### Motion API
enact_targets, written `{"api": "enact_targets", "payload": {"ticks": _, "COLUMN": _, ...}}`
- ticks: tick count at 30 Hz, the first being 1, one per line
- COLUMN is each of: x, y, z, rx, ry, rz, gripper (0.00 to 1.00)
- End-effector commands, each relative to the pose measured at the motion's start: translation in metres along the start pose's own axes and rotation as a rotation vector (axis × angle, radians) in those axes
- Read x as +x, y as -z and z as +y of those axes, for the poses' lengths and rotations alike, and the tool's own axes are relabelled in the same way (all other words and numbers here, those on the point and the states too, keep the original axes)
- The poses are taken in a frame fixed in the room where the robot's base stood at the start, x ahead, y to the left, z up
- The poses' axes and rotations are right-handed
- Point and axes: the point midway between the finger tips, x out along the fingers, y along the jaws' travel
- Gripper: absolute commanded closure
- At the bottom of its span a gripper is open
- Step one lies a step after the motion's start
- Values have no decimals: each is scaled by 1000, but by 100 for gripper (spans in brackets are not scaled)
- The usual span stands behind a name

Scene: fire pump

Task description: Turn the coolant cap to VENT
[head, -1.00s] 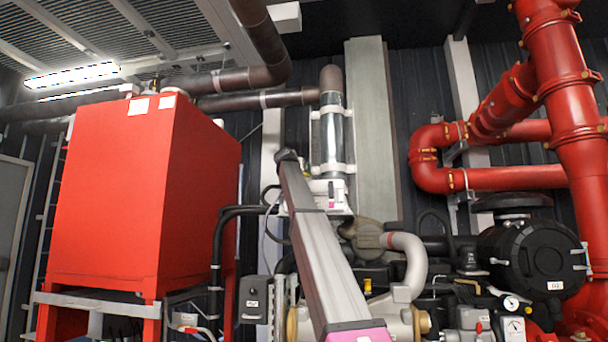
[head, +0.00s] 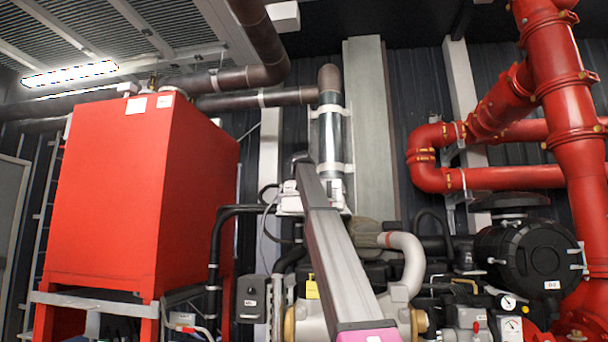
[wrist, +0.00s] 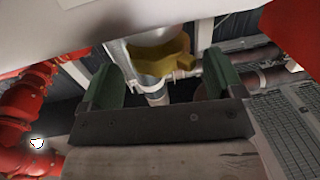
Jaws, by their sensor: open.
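In the wrist view a yellow cap-like piece (wrist: 160,60) with a short arm on its right side shows between and beyond the green fingers of my gripper (wrist: 158,72). It looks like the coolant cap, but I cannot read any mark on it. The fingers are apart with nothing gripped, and I cannot tell whether either touches the yellow piece. In the head view my grey arm rises across the middle and my gripper cannot be made out. A small yellow piece (head: 312,288) shows left of my arm; I cannot tell if it is the same piece.
A large red tank (head: 120,190) stands at the left on a grey-edged stand. Thick red pipes (head: 575,110) fill the right. A clear-sided upright cylinder (head: 331,130) is on the back wall. A grey hose (head: 412,260) and black round housing (head: 530,255) sit right of my arm.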

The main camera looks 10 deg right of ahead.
Motion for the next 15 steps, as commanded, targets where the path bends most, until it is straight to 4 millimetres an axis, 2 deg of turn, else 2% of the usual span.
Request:
{"api": "enact_targets", "payload": {"ticks": 1, "x": 13, "y": 1, "z": 0, "rx": 0, "ry": 0, "rz": -1, "gripper": 13}}
{"api": "enact_targets", "payload": {"ticks": 6, "x": 31, "y": 1, "z": 0, "rx": 0, "ry": -1, "rz": -1, "gripper": 13}}
{"api": "enact_targets", "payload": {"ticks": 15, "x": 35, "y": 0, "z": 1, "rx": 0, "ry": -1, "rz": 0, "gripper": 13}}
